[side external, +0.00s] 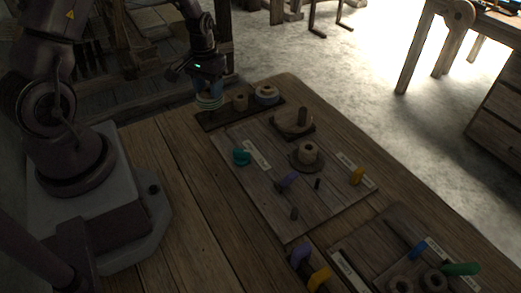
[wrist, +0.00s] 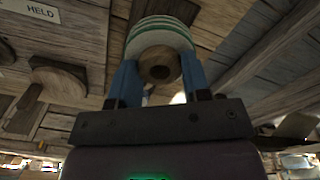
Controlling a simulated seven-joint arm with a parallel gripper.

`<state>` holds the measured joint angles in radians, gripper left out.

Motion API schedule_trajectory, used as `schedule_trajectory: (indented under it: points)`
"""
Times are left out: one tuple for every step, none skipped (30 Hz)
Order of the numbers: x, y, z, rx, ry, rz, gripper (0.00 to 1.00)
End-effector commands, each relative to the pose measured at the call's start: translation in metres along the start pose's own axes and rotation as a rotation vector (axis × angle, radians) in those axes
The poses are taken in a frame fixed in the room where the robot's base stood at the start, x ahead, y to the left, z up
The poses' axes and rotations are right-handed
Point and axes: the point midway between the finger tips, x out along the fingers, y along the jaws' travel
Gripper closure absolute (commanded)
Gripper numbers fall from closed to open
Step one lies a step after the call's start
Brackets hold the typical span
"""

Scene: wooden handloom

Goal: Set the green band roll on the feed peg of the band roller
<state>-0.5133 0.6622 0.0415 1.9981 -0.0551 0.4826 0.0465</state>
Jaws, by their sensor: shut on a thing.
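The green band roll (side external: 209,102), with green and white layers, is between the fingers of my gripper (side external: 208,88). In the wrist view the roll (wrist: 160,32) shows its round wooden core, and the blue fingers of my gripper (wrist: 159,75) are shut on its sides. The roll is at the left end of a dark rack (side external: 212,119); I cannot tell whether it touches it. The band roller board (side external: 265,190) lies right of the rack, with a short dark peg (side external: 318,183) and another peg (side external: 294,213). I cannot tell which peg is the feed peg.
A wooden spool (side external: 240,102) and a blue-and-white roll (side external: 266,93) stand on the rack. Bare tabletop lies left.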

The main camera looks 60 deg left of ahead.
Motion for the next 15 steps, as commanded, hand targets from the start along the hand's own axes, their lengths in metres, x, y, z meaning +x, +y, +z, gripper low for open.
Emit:
schedule_trajectory:
  points:
    - [-0.002,0.000,0.000,0.000,0.002,0.000,0.72]
    - [-0.004,0.000,-0.001,0.000,0.002,0.000,0.72]
    - [-0.008,0.000,-0.001,0.000,0.005,0.000,0.72]
    - [-0.013,0.000,-0.001,0.000,0.005,0.000,0.72]
    - [-0.018,0.000,-0.001,0.000,0.005,0.000,0.72]
    - [-0.026,0.000,-0.001,0.000,0.008,0.000,0.72]
    - [-0.032,0.000,-0.001,0.001,0.007,0.000,0.72]
    - [-0.037,0.000,-0.001,0.001,0.007,0.000,0.72]
    - [-0.045,0.000,-0.001,0.001,0.007,0.000,0.72]
    - [-0.052,0.000,-0.001,0.001,0.008,0.000,0.72]
    - [-0.058,0.000,-0.001,0.001,0.008,0.000,0.72]
    - [-0.065,0.000,-0.001,0.001,0.006,0.000,0.72]
    - [-0.071,0.000,-0.001,0.001,0.008,0.000,0.72]
    - [-0.077,0.000,-0.001,0.001,0.006,0.000,0.72]
    - [-0.074,0.010,0.000,0.014,0.001,0.000,0.72]
